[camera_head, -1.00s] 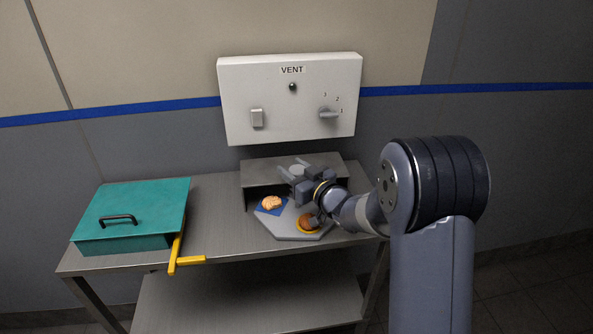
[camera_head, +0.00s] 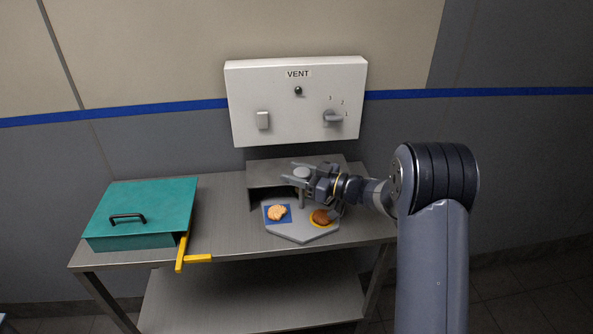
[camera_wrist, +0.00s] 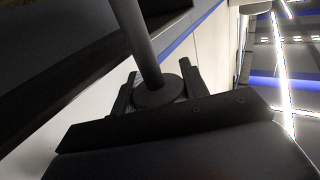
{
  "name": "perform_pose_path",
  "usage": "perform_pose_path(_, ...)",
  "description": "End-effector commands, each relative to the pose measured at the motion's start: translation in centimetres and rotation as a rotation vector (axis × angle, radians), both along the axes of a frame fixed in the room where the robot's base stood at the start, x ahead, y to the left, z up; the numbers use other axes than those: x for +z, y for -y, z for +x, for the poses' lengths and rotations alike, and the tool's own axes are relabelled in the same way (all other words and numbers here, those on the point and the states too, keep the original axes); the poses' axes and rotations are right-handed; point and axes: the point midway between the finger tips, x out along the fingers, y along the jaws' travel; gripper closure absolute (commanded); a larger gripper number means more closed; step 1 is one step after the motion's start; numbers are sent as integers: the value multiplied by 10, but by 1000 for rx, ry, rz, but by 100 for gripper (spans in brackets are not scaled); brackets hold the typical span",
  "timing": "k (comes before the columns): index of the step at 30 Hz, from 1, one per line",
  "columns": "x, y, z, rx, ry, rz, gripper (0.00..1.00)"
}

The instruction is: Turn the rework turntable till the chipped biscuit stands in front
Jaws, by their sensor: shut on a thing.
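The rework turntable (camera_head: 299,236) is a grey angular plate on the bench, its back part under a metal hood. On its front left a pale biscuit (camera_head: 277,212) with an uneven outline lies on a blue square. On its front right a brown biscuit (camera_head: 320,217) lies on a yellow round patch, partly behind my arm. I cannot tell for sure which is chipped. A thin post (camera_head: 303,200) rises from the plate to a round grey knob (camera_head: 301,172). My gripper (camera_head: 293,174) is shut on this knob, pointing left. The wrist view shows the post (camera_wrist: 137,40) and knob (camera_wrist: 160,92) between the fingers.
A teal box (camera_head: 150,203) with a black handle stands at the bench's left, a yellow bar (camera_head: 181,252) beside it. A vent panel (camera_head: 297,105) with switch and dial hangs behind. The metal hood (camera_head: 262,178) is close to my gripper. Bare bench (camera_head: 222,215) lies between box and turntable.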

Motion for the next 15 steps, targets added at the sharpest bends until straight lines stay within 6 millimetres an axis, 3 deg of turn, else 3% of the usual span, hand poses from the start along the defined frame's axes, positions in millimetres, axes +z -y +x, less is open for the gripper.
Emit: perform_pose_path(15,0,-1,-4,258,0,2,98)
